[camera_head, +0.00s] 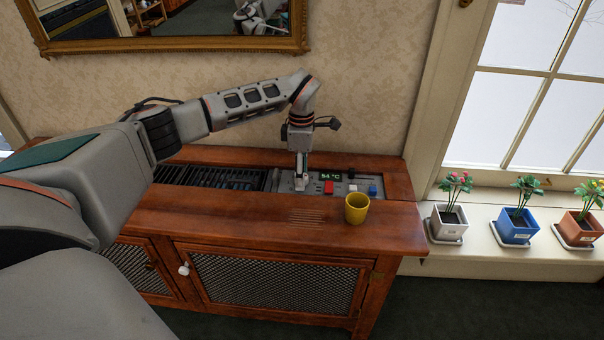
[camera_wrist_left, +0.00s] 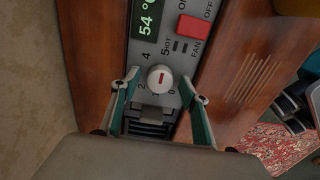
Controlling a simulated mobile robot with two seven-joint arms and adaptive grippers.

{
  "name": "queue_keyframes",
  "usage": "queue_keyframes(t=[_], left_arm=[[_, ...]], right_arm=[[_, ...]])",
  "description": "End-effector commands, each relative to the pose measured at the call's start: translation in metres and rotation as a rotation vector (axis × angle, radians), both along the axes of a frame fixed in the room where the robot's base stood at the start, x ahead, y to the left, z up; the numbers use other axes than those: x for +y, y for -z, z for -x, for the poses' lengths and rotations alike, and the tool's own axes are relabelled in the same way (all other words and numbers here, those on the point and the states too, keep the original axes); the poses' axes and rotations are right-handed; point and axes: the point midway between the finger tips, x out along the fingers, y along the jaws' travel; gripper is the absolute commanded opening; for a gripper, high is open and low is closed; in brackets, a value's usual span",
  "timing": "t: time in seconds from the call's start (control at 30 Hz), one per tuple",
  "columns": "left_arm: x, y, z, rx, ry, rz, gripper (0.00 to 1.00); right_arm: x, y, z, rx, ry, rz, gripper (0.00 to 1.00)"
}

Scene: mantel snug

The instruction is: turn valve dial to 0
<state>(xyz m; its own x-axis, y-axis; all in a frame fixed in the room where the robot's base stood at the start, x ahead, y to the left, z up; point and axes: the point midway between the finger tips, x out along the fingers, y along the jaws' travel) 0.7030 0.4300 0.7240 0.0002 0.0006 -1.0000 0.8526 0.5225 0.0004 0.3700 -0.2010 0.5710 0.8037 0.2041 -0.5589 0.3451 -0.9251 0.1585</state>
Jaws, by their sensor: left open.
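The valve dial (camera_wrist_left: 160,78) is a round white knob with a red mark on a grey control panel (camera_wrist_left: 172,55). Numbers from 0 to 5 ring it, with 0 at its lower right in the left wrist view. I cannot tell for certain which number the red mark points at. My left gripper (camera_wrist_left: 160,105) is open, its two green-grey fingers on either side of the dial with gaps visible. In the head view, the left gripper (camera_head: 301,181) points down at the panel's left part and hides the dial. My right gripper is not in view.
A display (camera_head: 330,176) reads 54 °C beside a red switch (camera_head: 328,188). A yellow mug (camera_head: 356,208) stands on the wooden cabinet (camera_head: 230,218), right of the gripper. A dark grille (camera_head: 220,177) lies left. Potted plants line the windowsill; a framed mirror (camera_head: 170,43) hangs behind.

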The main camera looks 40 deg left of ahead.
Motion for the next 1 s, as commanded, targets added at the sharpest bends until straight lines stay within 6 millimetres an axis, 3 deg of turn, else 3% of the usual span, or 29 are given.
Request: queue_keyframes(t=[0.07,0.2,0.23,0.67,1.0], left_arm=[[0.0,0.0,0.0,0.0,0.0,0.0,0.45],[0.0,0.0,0.0,0.0,0.0,0.0,0.09],[0.0,0.0,0.0,0.0,0.0,0.0,0.06],[0.0,-0.003,0.0,-0.002,-0.064,0.0,0.06],[0.0,-0.008,-0.001,-0.005,-0.318,0.001,0.06]], right_arm=[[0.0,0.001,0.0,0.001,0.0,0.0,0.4],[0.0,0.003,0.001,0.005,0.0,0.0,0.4],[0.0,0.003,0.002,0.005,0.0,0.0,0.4],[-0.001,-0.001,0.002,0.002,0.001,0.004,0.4],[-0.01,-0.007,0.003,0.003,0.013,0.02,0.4]])
